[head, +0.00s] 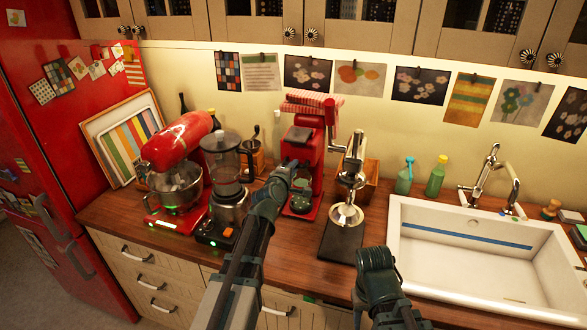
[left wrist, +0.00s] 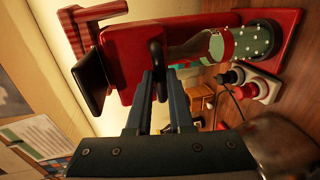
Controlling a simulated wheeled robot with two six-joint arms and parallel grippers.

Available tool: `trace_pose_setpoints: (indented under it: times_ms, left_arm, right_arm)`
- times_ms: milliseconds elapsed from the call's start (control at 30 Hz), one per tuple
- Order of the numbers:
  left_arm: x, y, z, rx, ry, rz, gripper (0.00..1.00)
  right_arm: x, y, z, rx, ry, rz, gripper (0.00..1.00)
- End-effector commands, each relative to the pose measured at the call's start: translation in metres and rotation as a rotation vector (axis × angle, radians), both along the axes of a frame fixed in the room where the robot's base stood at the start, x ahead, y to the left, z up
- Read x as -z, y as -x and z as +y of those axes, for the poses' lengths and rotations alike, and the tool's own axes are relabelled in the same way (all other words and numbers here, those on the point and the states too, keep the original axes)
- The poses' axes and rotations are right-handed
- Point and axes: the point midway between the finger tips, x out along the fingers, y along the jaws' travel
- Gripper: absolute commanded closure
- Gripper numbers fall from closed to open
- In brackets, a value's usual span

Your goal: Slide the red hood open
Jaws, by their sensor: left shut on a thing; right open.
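The red machine (head: 305,148) stands at the back of the counter, with a red-and-white striped part on top and a green dotted bowl (head: 299,202) on its base. In the left wrist view its red housing (left wrist: 125,62), which I take for the red hood, appears turned sideways. A dark handle (left wrist: 156,48) sticks out from that housing. My left gripper (head: 289,168) is at the machine's front, its fingers (left wrist: 158,75) shut on the dark handle. The contact is partly hidden in the head view. My right gripper (head: 374,258) is open and empty above the counter's front.
A red stand mixer (head: 178,145) and a blender (head: 223,165) stand left of the machine. A metal press (head: 348,190) on a dark base stands close to its right. The white sink (head: 480,270) fills the right side. Wall cabinets (head: 385,28) hang above.

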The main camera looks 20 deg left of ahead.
Motion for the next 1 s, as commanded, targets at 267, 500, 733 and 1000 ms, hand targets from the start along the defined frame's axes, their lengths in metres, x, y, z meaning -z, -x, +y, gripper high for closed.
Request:
trace_pose_setpoints:
  times_ms: [267, 500, 733, 1000]
  left_arm:
    - [-0.05, -0.001, 0.001, -0.005, 0.0, -0.007, 1.0]
    - [-0.049, -0.001, 0.001, -0.004, 0.0, -0.006, 1.0]
    - [-0.049, -0.001, 0.001, -0.003, 0.001, -0.005, 0.5]
    - [-0.049, 0.0, 0.001, -0.003, 0.0, -0.004, 0.5]
  right_arm:
    - [-0.048, 0.0, 0.0, 0.007, -0.002, 0.0, 0.5]
    - [-0.048, 0.0, 0.0, 0.009, -0.002, 0.0, 0.5]
    - [-0.048, 0.0, 0.0, 0.009, -0.002, 0.0, 0.5]
    - [-0.048, 0.0, 0.0, 0.009, -0.002, 0.0, 0.5]
